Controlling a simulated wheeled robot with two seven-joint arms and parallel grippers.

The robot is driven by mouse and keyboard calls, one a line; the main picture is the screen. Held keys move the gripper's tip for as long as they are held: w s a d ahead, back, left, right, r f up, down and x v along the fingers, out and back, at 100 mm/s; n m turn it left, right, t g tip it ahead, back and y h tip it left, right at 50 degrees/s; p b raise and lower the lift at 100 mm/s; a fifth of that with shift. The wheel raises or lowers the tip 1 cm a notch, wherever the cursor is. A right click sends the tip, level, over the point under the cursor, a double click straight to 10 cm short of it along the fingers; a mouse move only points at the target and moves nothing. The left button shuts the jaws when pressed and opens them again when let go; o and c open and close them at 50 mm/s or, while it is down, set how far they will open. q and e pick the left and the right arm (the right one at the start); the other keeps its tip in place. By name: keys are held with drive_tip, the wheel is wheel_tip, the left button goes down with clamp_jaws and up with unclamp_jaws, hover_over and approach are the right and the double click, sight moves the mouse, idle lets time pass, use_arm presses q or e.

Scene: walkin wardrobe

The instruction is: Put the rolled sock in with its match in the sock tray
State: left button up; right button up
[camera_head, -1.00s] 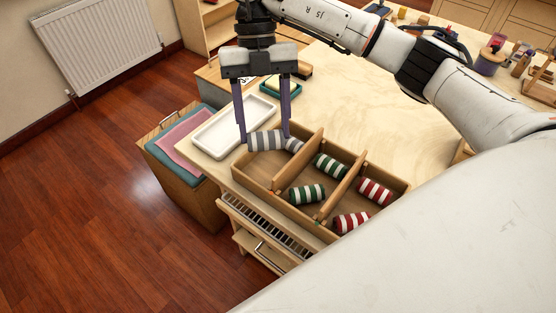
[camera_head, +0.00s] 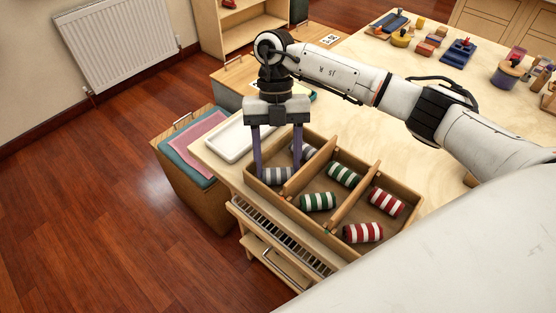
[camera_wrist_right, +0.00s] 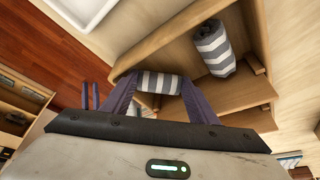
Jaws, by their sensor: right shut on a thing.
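The sock tray (camera_head: 312,168) is a wooden box with three compartments side by side. My right gripper (camera_head: 277,174) points down into the left compartment. It is shut on a rolled grey-and-white striped sock (camera_head: 277,177), low in the compartment near the front wall; whether the sock touches the floor is unclear. In the right wrist view the held sock (camera_wrist_right: 160,82) lies across between the fingertips. A matching grey-and-white sock (camera_wrist_right: 213,48) lies in the same compartment, behind it; in the head view it is partly hidden by a finger. My left gripper is out of view.
Two green-striped socks (camera_head: 343,174) lie in the middle compartment and two red-striped socks (camera_head: 385,202) in the right one. A white tray (camera_head: 232,138) stands left of the sock tray. Blocks and a pot (camera_head: 506,73) stand at the table's far side.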

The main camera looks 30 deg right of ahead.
drive_tip(key=shift+f, duration=0.15)
drive_tip(key=o, duration=0.8)
drive_tip(key=shift+o, duration=0.2)
drive_tip(key=v, duration=1.2)
drive_tip(key=shift+r, duration=0.2)
